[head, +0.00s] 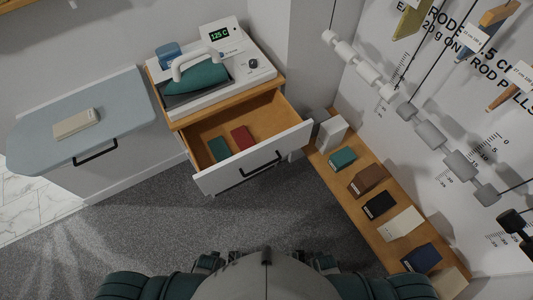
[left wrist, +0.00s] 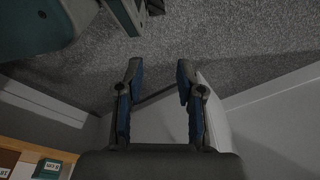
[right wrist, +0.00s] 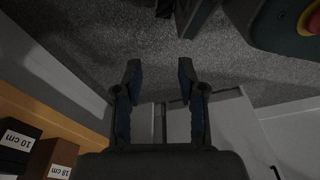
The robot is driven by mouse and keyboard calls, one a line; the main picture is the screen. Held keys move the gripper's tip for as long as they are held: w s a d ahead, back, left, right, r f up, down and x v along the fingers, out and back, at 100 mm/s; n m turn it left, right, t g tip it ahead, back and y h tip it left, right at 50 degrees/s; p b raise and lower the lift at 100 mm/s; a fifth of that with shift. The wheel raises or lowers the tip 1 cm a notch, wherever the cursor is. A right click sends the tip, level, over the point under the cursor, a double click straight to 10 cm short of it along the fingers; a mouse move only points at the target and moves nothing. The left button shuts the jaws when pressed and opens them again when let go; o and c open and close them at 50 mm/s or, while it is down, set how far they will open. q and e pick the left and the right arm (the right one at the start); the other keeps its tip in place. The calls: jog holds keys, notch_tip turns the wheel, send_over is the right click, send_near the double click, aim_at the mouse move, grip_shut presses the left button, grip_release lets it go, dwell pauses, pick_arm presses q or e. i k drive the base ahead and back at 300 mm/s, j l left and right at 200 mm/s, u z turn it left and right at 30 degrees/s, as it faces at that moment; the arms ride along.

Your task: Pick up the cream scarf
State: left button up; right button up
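A flat cream folded piece (head: 77,123) lies on the blue-grey board (head: 110,98) at the left of the head view. Another cream piece (head: 401,223) lies on the low wooden shelf (head: 345,186) at the right, with one more pale piece (head: 452,283) at the shelf's near end. I cannot tell from the picture which is the scarf. My left gripper (left wrist: 158,75) is open and empty above the carpet. My right gripper (right wrist: 158,75) is open and empty too. Both are far from the cream piece on the board.
An open drawer (head: 256,157) holds a teal and a red piece, below a white machine (head: 237,72). Teal, brown, black and navy pieces also lie on the shelf. Rods and weights hang before the right wall. Grey carpet (head: 125,225) is clear at front left.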

aim_at(64, 129)
jog(key=u, duration=1.65)
